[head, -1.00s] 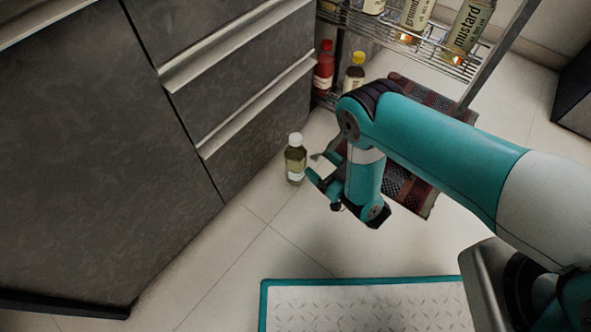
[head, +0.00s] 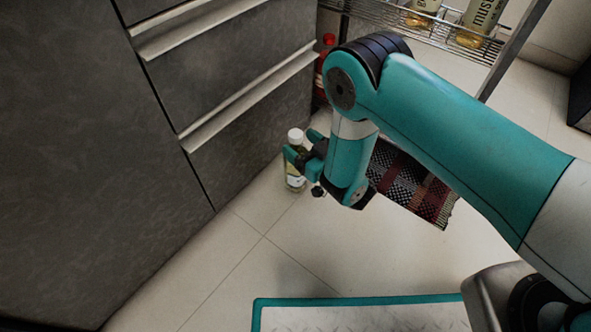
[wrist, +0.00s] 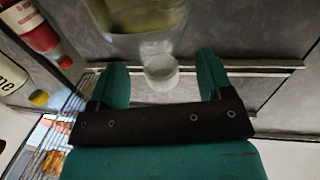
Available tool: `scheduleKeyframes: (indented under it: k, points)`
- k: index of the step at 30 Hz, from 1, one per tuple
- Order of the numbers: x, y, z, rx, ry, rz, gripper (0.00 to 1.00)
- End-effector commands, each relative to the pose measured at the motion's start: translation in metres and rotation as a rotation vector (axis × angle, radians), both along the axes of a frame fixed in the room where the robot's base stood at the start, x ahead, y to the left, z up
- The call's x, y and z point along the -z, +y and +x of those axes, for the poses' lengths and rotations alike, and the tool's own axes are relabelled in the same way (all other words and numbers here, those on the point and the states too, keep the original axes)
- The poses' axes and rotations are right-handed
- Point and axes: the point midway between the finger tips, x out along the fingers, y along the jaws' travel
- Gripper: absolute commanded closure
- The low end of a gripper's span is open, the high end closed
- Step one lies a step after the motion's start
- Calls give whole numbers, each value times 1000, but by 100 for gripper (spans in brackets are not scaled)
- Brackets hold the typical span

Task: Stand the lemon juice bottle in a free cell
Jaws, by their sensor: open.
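The lemon juice bottle (head: 294,183) is a clear bottle with yellowish-green liquid and a white cap; its label is too small to read. It stands upright on the floor beside the grey cabinet. My gripper (head: 303,146) is open at the bottle's upper part, one finger on each side. In the wrist view, the bottle (wrist: 140,20) and its white cap lie between and beyond the spread fingers of my gripper (wrist: 161,64), with gaps beside the cap. The wire rack (head: 425,31) at the top right holds bottles; its free cells cannot be made out.
The grey drawer cabinet (head: 90,180) rises close to the left of the bottle. A red bottle (head: 327,50) is on the rack's lower level. A woven rug (head: 415,185) lies behind my arm. A teal-edged plate (head: 350,301) is at the bottom. Floor between is clear.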

Motion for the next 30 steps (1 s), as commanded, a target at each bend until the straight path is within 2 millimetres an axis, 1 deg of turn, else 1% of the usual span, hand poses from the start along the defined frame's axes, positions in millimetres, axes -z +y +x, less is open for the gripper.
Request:
scheduleKeyframes:
  k: [1, 6, 13, 22, 23, 30]
  points:
    - [5, 6, 6, -2, -4, 1, 27]
    - [2, 15, 17, -1, -1, 0, 27]
    - [1, 16, 18, 0, 0, 0, 27]
    - [1, 16, 17, 0, 0, 0, 96]
    - [1, 16, 17, 0, 0, 0, 100]
    - [0, 16, 18, -1, -1, 1, 100]
